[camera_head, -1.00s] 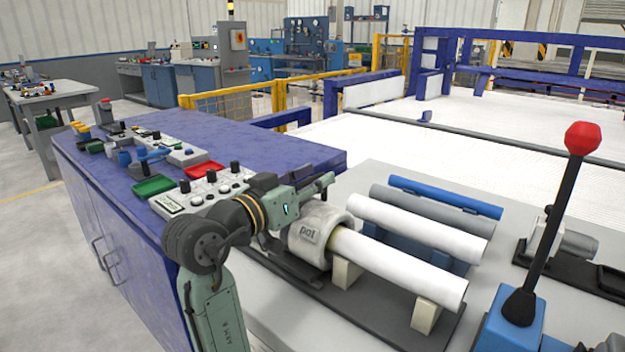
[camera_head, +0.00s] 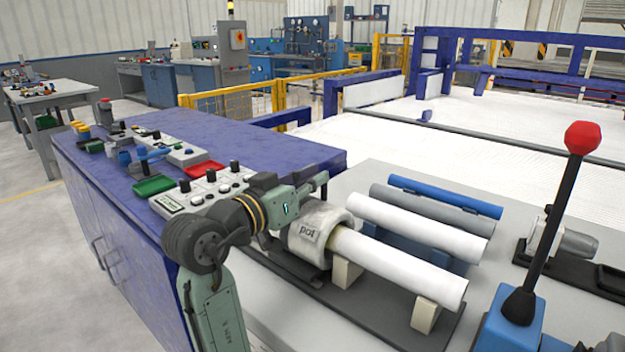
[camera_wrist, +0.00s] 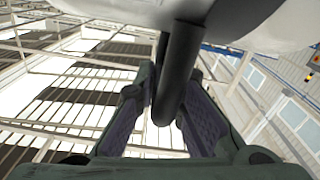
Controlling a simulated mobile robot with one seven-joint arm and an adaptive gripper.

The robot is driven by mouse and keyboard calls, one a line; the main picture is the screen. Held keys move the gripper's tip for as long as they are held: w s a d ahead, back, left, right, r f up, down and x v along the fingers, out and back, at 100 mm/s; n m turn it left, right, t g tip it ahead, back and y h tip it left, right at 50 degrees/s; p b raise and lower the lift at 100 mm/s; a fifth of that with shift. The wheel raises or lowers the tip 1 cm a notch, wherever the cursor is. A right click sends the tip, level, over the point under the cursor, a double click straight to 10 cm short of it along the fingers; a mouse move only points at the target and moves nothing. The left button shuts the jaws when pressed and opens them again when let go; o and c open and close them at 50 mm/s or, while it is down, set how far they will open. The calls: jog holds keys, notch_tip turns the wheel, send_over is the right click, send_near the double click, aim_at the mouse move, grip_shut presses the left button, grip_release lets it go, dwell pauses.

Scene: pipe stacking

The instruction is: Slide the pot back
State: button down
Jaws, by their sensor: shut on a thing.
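The pot (camera_head: 322,224), a pale grey cylinder with "pot" marked on its side, sits at the left end of a white pipe (camera_head: 405,272) in the head view. Whether the pipe's end is inside it is not clear. The pot's pale underside or wall (camera_wrist: 240,18) fills the top of that view.
The pipe rests on cream blocks (camera_head: 425,315) on a dark base plate (camera_head: 375,312). More pipes, white (camera_head: 420,225), grey (camera_head: 430,210) and blue (camera_head: 445,196), lie behind. A red-knobbed lever (camera_head: 550,225) stands at right. Control panels (camera_head: 212,187) are on the blue cabinet at left.

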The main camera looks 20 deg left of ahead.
jog(key=w+a, duration=0.3)
jog(key=a, duration=0.7)
jog(key=shift+w+r+p, duration=0.15)
jog(key=shift+w+p, duration=0.1)
jog(key=shift+p, duration=0.05)
jog(key=c, duration=1.8)
grip_release()
jog(key=shift+a, duration=0.15)
jog(key=shift+o, duration=0.7)
jog(key=v, duration=1.2)
